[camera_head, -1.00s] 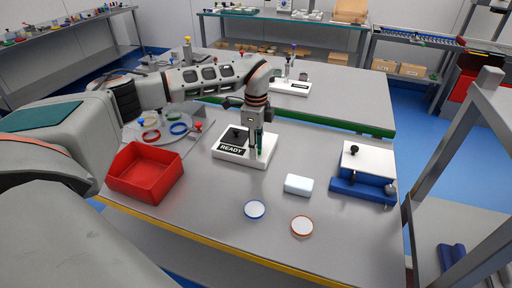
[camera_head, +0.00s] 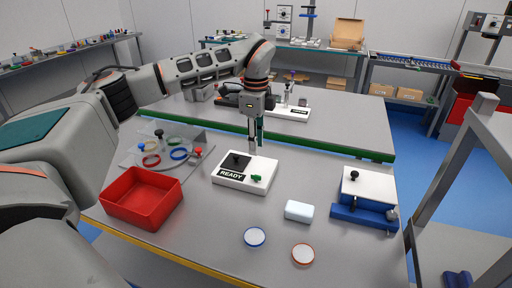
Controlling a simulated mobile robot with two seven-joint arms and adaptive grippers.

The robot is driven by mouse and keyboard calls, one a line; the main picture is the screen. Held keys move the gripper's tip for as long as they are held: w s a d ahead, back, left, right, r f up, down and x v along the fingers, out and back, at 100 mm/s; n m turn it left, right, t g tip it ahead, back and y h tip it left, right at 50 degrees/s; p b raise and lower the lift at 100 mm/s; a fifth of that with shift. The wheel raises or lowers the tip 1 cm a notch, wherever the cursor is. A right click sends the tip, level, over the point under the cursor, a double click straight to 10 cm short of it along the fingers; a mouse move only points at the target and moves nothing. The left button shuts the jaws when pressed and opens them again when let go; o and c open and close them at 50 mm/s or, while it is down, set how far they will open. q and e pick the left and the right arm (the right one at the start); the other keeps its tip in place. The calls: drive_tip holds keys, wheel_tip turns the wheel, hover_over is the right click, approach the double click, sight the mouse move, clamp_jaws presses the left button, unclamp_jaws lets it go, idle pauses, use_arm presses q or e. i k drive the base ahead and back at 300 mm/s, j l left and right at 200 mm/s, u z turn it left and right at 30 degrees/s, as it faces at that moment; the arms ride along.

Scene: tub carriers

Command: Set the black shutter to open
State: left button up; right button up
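A white box with a READY label (camera_head: 231,175) stands on the near table. The black shutter (camera_head: 236,161), a flat dark plate with a small knob, lies on the box top at its back left. Whether an opening lies under it cannot be told. A small green handle (camera_head: 256,178) sits at the box's front right. My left gripper (camera_head: 256,147) hangs fingers down above the back right of the box, clear of shutter and handle. Its two fingers show a narrow gap with nothing between them. My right gripper is not in view.
A red tray (camera_head: 142,199) stands left, before a clear stand (camera_head: 185,146) with coloured rings. A pale block (camera_head: 299,211), two round lids (camera_head: 255,237) (camera_head: 302,254) and a blue-based white box (camera_head: 367,187) stand right.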

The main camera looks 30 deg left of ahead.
sight(234, 162)
drive_tip(key=k, duration=1)
